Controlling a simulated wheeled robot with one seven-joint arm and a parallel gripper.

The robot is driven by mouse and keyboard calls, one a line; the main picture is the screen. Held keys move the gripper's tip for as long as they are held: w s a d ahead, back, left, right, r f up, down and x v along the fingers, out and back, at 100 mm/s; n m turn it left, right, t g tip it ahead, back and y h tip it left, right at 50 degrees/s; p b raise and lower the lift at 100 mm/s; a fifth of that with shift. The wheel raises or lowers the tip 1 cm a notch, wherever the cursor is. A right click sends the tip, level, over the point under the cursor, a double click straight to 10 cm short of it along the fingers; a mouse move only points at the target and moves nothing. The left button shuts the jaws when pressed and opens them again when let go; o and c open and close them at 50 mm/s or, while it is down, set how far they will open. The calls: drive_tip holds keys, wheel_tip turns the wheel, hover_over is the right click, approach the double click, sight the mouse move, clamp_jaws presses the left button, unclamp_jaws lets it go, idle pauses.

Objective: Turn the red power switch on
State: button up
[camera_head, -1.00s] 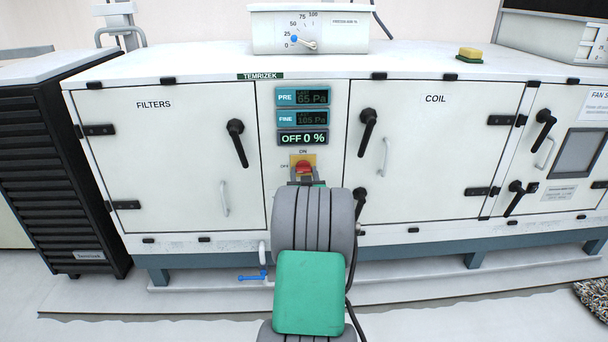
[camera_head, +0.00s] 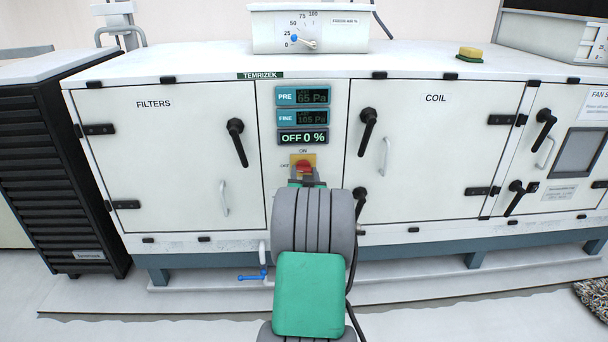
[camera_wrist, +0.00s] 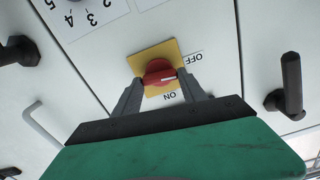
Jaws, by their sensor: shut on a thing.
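The red power switch (camera_head: 304,167) is a rotary knob on a yellow plate, on the cabinet front below the displays. In the wrist view the red knob (camera_wrist: 158,72) sits between the two grey fingers of my gripper (camera_wrist: 160,85), which is shut on it. The wrist view is upside down: the OFF label is at the right and ON is below. The knob's white mark points right, toward the OFF side. The display (camera_head: 303,138) above the switch reads "OFF 0 %". In the head view my arm hides the area below the switch.
Black door handles (camera_head: 237,142) and (camera_head: 367,132) stick out on both sides of the switch panel. A black handle (camera_wrist: 290,85) is also at the right in the wrist view. A yellow-and-green sponge (camera_head: 470,54) lies on the cabinet top.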

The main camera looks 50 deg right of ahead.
drive_tip(key=m, duration=0.8)
drive_tip(key=shift+s+d, duration=0.1)
drive_tip(key=m, duration=0.3)
drive_tip(key=shift+m, duration=0.3)
drive_tip(key=m, duration=0.4)
drive_tip(key=shift+f+m+p, duration=0.1)
drive_tip(key=shift+m+p, duration=0.2)
drive_tip(key=o, duration=1.4)
drive_tip(key=shift+c, duration=0.2)
drive_tip(key=shift+s, duration=0.1)
